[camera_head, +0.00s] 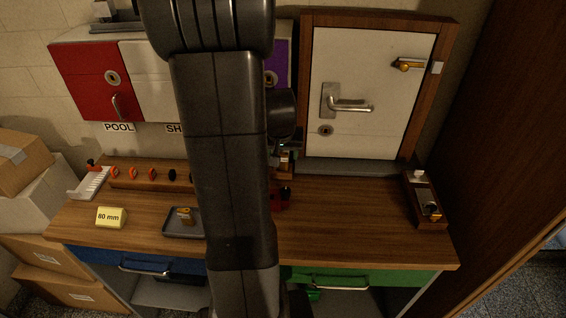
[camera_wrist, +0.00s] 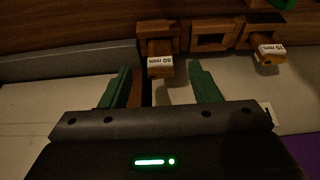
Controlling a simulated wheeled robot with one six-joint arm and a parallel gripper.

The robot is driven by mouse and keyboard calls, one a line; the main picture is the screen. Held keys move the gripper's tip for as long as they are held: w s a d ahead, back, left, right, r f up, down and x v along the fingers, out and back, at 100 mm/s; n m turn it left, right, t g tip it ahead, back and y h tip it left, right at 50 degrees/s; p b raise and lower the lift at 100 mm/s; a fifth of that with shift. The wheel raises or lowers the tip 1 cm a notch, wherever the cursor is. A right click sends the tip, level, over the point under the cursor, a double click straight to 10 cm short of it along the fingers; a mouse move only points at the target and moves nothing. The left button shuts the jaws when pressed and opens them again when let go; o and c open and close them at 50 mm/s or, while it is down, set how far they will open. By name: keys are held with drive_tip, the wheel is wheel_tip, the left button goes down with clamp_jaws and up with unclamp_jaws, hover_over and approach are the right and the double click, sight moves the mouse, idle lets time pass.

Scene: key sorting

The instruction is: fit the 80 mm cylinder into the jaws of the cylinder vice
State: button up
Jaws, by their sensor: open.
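In the wrist view, the 80 mm cylinder (camera_wrist: 160,62) sits in a slot of a wooden rack (camera_wrist: 211,39), its white label facing me upside down. My gripper (camera_wrist: 160,72) is open, its green fingers apart on either side of the cylinder's labelled end in the picture. I see no contact, and the depth between them is unclear. In the head view, my arm hides most of the gripper and rack.
A 75 mm cylinder (camera_wrist: 268,53) sits farther right in the rack; the middle slot is empty. A grey tray (camera_head: 171,232) with a brass piece, a yellow 80 mm note (camera_head: 110,217) and a wooden box (camera_head: 411,192) stand on the bench. The bench right of centre (camera_head: 350,215) is clear.

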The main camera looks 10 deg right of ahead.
sight(282, 159)
drive_tip(key=shift+p+x, duration=0.4)
drive_tip(key=shift+x, duration=2.55)
drive_tip(key=shift+w+r, duration=0.1)
drive_tip(key=c, duration=1.2)
